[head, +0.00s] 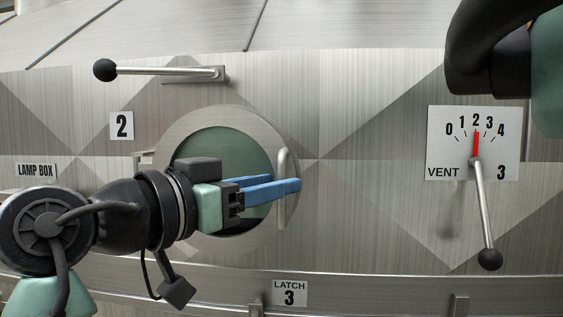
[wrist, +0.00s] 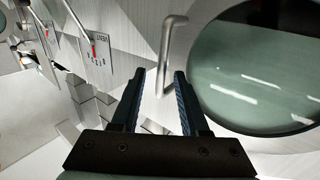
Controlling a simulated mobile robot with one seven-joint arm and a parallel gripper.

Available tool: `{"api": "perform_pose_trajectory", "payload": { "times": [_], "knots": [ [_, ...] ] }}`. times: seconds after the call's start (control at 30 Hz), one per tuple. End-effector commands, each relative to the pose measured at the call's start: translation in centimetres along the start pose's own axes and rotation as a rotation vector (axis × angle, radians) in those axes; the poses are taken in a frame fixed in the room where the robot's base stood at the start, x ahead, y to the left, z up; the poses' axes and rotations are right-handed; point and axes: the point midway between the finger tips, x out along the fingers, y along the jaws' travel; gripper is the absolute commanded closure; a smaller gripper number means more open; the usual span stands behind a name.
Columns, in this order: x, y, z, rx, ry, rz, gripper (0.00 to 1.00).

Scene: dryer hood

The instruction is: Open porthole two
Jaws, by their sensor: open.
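The round porthole (head: 175,130) has a wide metal rim and greenish glass (head: 222,150). A "2" plate (head: 121,125) is on the wall to its upper left. Its upright bar handle (head: 281,160) is on the right side of the rim. My gripper (head: 286,182) is open, with blue fingers pointing right across the glass and overlapping the handle. In the wrist view, the handle (wrist: 172,45) rises between and beyond the open fingertips (wrist: 159,72), with the glass (wrist: 255,75) to the right. I cannot tell whether the fingers touch the handle. The rim looks closed against the wall.
A lever (head: 160,71) with a black ball knob lies roughly level above the porthole. A vent dial plate (head: 450,140) with a downward-hanging lever (head: 484,215) is on the right. A "LATCH 3" plate (head: 289,293) is below.

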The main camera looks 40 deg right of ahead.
Motion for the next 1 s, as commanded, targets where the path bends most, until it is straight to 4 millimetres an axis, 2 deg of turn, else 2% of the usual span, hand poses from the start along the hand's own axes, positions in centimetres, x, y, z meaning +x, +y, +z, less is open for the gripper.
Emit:
{"api": "perform_pose_trajectory", "payload": {
  "times": [0.03, 0.2, 0.53, 0.8, 1.0],
  "knots": [
    [0.8, 0.0, -0.3, -0.003, 0.000, 0.001, 0.55],
    [2.3, 0.0, -0.1, -0.002, 0.000, 0.000, 0.55],
    [2.6, -0.1, 0.1, -0.001, 0.000, -0.002, 0.55],
    [2.6, -0.1, 0.1, -0.001, 0.000, -0.002, 1.00],
    [2.6, -0.1, 0.0, -0.001, 0.001, -0.002, 1.00]
  ]
}}
